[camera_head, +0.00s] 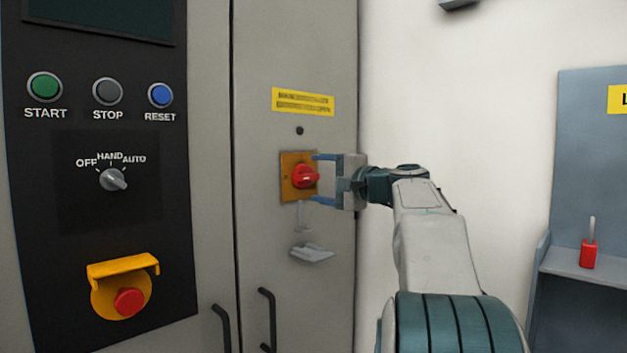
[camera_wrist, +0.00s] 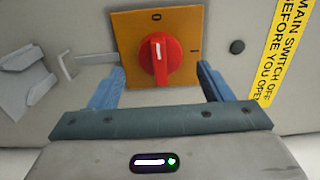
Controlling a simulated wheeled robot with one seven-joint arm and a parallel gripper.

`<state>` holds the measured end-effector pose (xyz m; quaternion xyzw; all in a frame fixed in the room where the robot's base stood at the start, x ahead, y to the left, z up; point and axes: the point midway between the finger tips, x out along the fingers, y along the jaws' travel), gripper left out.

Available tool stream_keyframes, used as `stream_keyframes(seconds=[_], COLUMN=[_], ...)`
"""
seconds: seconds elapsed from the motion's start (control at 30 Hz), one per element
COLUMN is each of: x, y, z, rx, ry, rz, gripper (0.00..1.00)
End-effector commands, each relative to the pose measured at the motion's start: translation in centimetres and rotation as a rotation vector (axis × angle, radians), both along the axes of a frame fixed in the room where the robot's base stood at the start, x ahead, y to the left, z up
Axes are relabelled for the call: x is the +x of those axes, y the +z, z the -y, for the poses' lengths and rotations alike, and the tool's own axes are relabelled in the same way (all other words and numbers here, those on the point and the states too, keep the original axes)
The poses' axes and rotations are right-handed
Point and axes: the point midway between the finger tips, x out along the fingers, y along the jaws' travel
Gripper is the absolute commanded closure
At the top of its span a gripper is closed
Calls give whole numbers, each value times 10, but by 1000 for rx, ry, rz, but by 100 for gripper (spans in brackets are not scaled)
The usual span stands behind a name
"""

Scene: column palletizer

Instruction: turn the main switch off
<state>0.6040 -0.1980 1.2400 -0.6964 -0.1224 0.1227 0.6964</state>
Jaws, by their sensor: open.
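The main switch is a red rotary knob (camera_head: 305,176) on a square yellow-orange plate (camera_head: 287,190), mounted on the grey cabinet door. In the wrist view the red knob (camera_wrist: 160,60) has a white mark, and its grip bar stands in line with the O mark at the top of the plate (camera_wrist: 125,35). My gripper (camera_head: 324,178) is open in front of the plate. Its two blue fingers (camera_wrist: 161,85) stand apart on either side of the knob, with gaps visible. I cannot tell whether the fingertips touch the plate.
A yellow warning label (camera_head: 303,102) and a small dark round spot (camera_head: 299,131) are above the switch. A grey hasp-like part (camera_head: 312,253) is below. A black control panel (camera_head: 50,225) is at left, with black door handles (camera_head: 267,315) low down. A red padlock (camera_head: 588,254) stands on a shelf at right.

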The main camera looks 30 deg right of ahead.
Motion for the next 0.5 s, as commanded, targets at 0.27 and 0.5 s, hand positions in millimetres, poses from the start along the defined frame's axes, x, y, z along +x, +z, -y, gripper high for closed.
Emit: stream_keyframes(seconds=[0.27,0.5], x=[-62,-92], y=[1,0], z=[23,34], rx=[-1,0], ry=[-3,-1], rz=[1,0], gripper=[27,27])
